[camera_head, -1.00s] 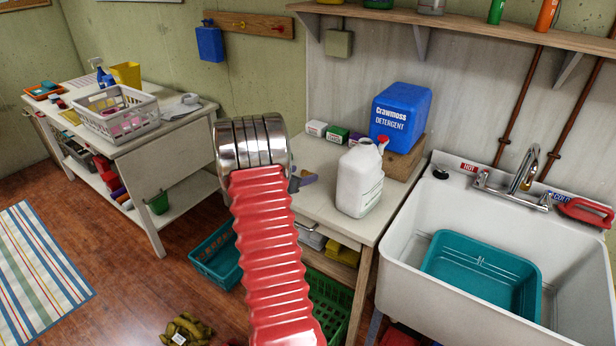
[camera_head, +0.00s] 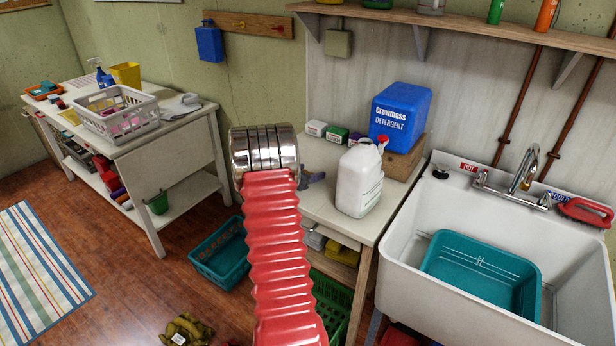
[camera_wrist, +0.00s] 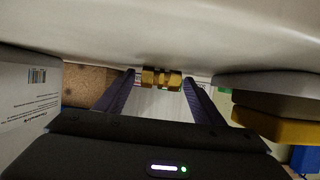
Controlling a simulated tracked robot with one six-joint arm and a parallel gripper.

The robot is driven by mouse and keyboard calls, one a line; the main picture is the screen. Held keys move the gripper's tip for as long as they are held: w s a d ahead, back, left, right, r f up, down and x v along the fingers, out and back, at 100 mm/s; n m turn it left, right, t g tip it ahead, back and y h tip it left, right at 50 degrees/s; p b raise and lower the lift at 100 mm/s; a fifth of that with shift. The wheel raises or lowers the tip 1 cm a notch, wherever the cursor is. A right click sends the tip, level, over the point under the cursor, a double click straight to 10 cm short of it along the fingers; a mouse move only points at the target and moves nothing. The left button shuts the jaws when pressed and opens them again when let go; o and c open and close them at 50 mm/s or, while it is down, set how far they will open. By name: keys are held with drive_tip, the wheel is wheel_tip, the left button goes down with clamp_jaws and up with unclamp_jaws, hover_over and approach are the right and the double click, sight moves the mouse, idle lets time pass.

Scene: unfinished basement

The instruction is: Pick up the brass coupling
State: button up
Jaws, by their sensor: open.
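The brass coupling (camera_wrist: 161,78) shows in the wrist view as a small gold ribbed piece lying sideways. It sits near the tips of my gripper (camera_wrist: 158,76), in the gap between the two dark purple fingers. The fingers are apart, and I see no clear contact with the coupling. In the head view, my red ribbed arm with its silver rings covers much of the table's left part. Only a bit of a purple finger (camera_head: 316,179) shows beside the rings there. I cannot make out the coupling in the head view.
A white jug (camera_head: 360,180) stands on the table (camera_head: 330,207), right of my arm. Behind it are a blue detergent container (camera_head: 400,115) and small boxes. The sink (camera_head: 400,275) is at right. In the wrist view, grey and yellow stacked items (camera_wrist: 275,122) lie at right.

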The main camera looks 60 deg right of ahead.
drive_tip(key=shift+c, duration=0.4)
drive_tip(key=c, duration=1.1)
